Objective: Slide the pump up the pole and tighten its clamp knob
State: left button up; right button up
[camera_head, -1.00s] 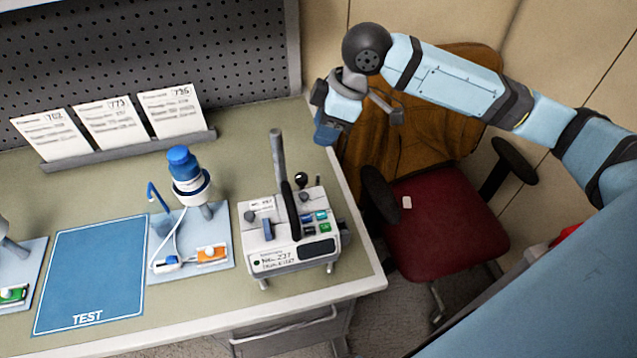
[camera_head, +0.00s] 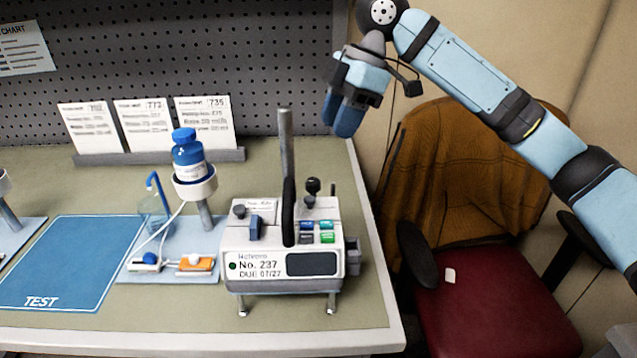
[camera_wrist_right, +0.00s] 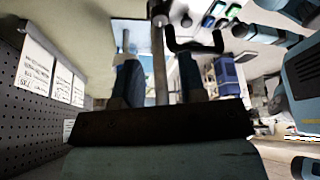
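The white pump (camera_head: 283,252), labelled No. 237, stands on short feet at the bench's right front. A grey pole (camera_head: 286,150) rises upright behind its black handle (camera_head: 289,212). A black ball-topped knob (camera_head: 313,187) sits on top, and a grey part (camera_head: 352,256) juts from the right side; I cannot tell which is the clamp knob. My right gripper (camera_head: 342,118) is open and empty, above the bench's back right corner, behind and above the pump and apart from it. Its separated fingers also show in the right wrist view (camera_wrist_right: 158,82). My left gripper is out of view.
Left of the pump are a stand with a blue-capped bottle (camera_head: 188,155) and a blue TEST mat (camera_head: 70,262). Number cards (camera_head: 145,125) stand before the pegboard (camera_head: 200,40). A red chair (camera_head: 495,310) with a brown cover is right of the bench.

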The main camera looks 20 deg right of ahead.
aim_at(315, 180)
jog(key=b+x, duration=0.1)
jog(key=x, duration=0.9)
jog(key=shift+d+b, duration=0.1)
jog(key=shift+b, duration=0.3)
jog(key=shift+f, duration=0.4)
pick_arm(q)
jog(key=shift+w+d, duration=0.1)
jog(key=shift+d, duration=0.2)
